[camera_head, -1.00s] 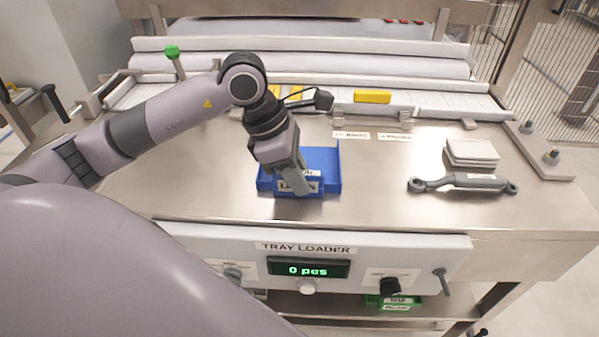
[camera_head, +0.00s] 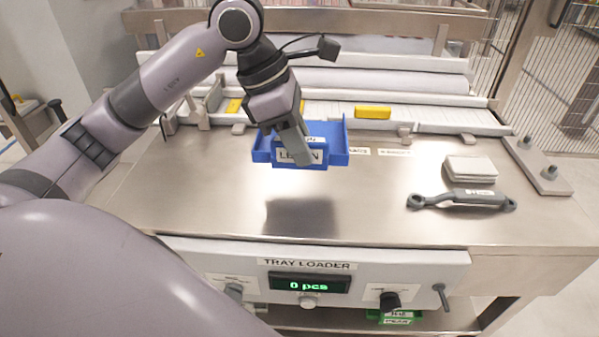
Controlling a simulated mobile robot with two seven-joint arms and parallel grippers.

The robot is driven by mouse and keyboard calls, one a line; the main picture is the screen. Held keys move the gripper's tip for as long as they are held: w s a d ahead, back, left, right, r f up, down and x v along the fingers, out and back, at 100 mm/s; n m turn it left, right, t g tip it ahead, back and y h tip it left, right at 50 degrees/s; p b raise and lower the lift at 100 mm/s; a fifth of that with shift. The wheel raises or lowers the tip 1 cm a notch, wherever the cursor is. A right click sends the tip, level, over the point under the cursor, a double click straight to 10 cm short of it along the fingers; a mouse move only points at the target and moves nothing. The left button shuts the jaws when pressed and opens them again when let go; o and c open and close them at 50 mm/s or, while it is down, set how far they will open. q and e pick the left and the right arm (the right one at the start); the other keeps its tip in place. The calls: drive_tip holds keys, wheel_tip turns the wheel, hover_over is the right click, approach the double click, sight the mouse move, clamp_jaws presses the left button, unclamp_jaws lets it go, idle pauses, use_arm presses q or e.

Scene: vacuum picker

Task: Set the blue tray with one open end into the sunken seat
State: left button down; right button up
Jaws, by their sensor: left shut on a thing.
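The blue tray (camera_head: 339,157) with a printed label on its front hangs above the steel table, its dark shadow below. My left gripper (camera_head: 297,150) comes down from above and is shut on the tray's front wall, covering part of the label. The tray looks about level. Which side of it is open I cannot tell. I cannot make out the sunken seat; the raised tray and my arm hide part of the table's rear. My right gripper is not in view.
A white slatted conveyor (camera_head: 440,118) with yellow blocks (camera_head: 373,112) runs behind the table. On the right lie a stack of pale plates (camera_head: 470,168) and a grey rod (camera_head: 462,200). The front panel (camera_head: 225,262) reads "TRAY LOADER". The table's front middle is clear.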

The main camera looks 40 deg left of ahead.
use_arm(q)
wheel_tip(320, 180, up, 10)
drive_tip(key=shift+r+p, duration=0.1)
drive_tip(key=shift+p, duration=0.35)
